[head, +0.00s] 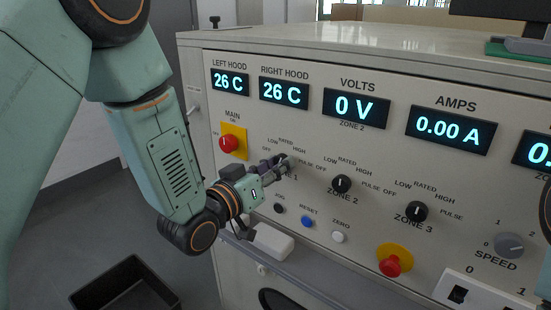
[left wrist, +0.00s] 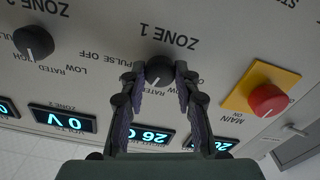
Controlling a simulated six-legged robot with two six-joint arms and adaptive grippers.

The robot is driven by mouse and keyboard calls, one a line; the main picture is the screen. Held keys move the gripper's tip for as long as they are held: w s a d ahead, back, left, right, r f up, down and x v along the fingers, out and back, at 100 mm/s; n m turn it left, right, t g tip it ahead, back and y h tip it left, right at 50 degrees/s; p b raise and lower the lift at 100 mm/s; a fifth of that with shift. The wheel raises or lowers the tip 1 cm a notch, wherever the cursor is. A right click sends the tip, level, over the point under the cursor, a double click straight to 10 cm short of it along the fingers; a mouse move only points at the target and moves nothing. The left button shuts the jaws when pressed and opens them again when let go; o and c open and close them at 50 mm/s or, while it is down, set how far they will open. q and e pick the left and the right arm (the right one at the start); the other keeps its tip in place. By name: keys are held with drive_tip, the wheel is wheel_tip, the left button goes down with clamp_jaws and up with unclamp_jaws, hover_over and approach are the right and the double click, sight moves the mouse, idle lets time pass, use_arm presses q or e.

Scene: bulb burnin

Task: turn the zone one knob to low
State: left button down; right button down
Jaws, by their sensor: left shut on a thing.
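The zone one knob (left wrist: 159,70) is a round dark knob on the panel below the upside-down ZONE 1 label in the left wrist view. A light pointer mark shows on its lower left there; the exact setting is hard to read. My left gripper (left wrist: 158,78) has its fingers on both sides of the knob and is shut on it. In the head view my left gripper (head: 279,165) reaches the panel from the left and hides most of the knob and part of its label. My right gripper is not in view.
The zone 2 knob (head: 341,184) and zone 3 knob (head: 416,211) stand to the right. Blue reset (head: 307,222) and white zero (head: 338,237) buttons lie below. A black bin (head: 125,285) is on the floor.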

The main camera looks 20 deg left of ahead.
use_arm(q)
drive_tip(key=shift+n+p, duration=2.95)
drive_tip(key=shift+n, duration=2.75)
drive_tip(key=c, duration=1)
unclamp_jaws()
drive_tip(key=shift+v, duration=6)
